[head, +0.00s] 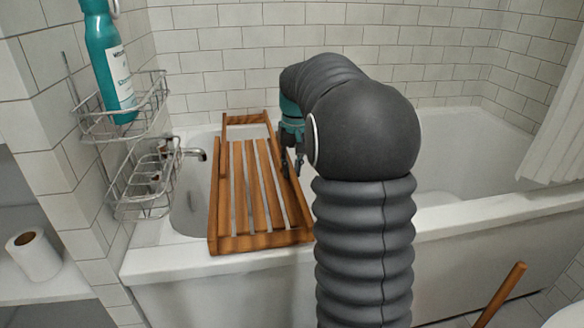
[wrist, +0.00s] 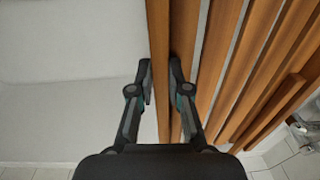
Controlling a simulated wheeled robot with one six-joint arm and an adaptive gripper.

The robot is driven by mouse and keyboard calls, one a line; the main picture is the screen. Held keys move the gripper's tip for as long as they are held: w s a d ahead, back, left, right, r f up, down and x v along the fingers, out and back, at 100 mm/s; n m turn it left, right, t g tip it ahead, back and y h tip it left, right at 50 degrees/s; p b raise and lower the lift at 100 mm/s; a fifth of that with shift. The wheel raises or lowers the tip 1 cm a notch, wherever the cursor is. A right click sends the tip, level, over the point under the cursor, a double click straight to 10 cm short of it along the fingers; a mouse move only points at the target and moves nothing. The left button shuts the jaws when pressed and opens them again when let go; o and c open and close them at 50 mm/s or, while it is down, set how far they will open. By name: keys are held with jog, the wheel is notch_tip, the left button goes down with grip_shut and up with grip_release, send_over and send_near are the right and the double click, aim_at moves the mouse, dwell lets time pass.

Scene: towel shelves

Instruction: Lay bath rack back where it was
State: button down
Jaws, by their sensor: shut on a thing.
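The bath rack (head: 239,185) is a slatted wooden rack with a raised bar at its far end. In the head view it lies across the tap end of the white bathtub (head: 462,215), its near end over the front rim. I cannot tell whether it rests on the rims or hangs just above them. My gripper (head: 292,166) is at the rack's right side, partly hidden by my arm. In the wrist view my gripper (wrist: 162,75) has one finger on each side of the rack's side rail (wrist: 159,30) and is shut on it.
A tap (head: 194,154) and wire baskets (head: 147,185) are close to the rack's left, with a teal bottle (head: 107,62) in the upper basket. A toilet roll (head: 34,254) stands on a shelf at left. A wooden stick (head: 500,294) leans at lower right. The tub's right part looks clear.

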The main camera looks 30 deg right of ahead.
jog(key=shift+f, duration=0.4)
dwell(0.7)
jog(key=c, duration=1)
grip_release()
jog(key=shift+c, duration=0.2)
notch_tip(320, 180, up, 12)
jog(key=shift+t+h, duration=0.3)
jog(key=shift+t, duration=0.2)
jog(key=s+f, duration=0.1)
jog(key=f, duration=0.1)
jog(key=s+f, duration=0.1)
jog(key=f, duration=0.1)
jog(key=s+a+f, duration=0.1)
jog(key=f, duration=0.1)
jog(key=shift+a+f+p, duration=0.1)
jog(key=shift+f+p, duration=0.1)
jog(key=shift+p, duration=0.1)
jog(key=s+a+r+n+t+p, duration=0.1)
jog(key=s+a+p, duration=0.1)
jog(key=s+a, duration=0.3)
jog(key=s+a+n+t+p, duration=0.1)
jog(key=s+a, duration=0.4)
jog(key=s, duration=0.6)
jog(key=s+a+r+n+t+p, duration=0.1)
jog(key=s+a+p, duration=0.3)
jog(key=s, duration=0.5)
jog(key=shift+a+r+t, duration=0.3)
jog(key=shift+a+t, duration=0.3)
jog(key=shift+a, duration=0.05)
